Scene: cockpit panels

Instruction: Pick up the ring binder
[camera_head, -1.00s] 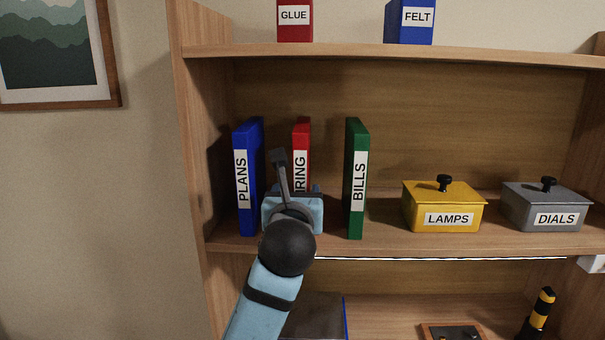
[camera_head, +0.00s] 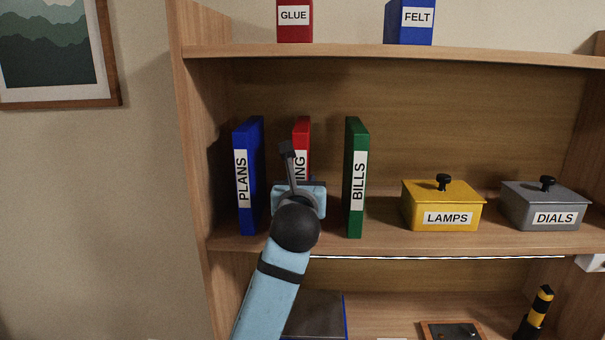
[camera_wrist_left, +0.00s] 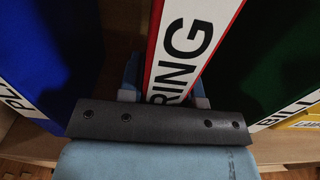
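The ring binder (camera_head: 302,132) is red with a white label and stands upright on the middle shelf, its lower part hidden behind my left gripper. In the left wrist view the binder (camera_wrist_left: 186,48) shows its spine, labelled RING. My left gripper (camera_head: 300,190) is in front of the spine. In the left wrist view my left gripper (camera_wrist_left: 164,92) is open, with one finger on each side of the spine and a gap visible at the left finger. My right gripper is not in view.
A blue PLANS binder (camera_head: 248,150) stands close on the left and a green BILLS binder (camera_head: 357,140) on the right. A yellow LAMPS box (camera_head: 435,200) and a grey DIALS box (camera_head: 540,200) are farther right. The upper shelf board (camera_head: 400,55) runs above.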

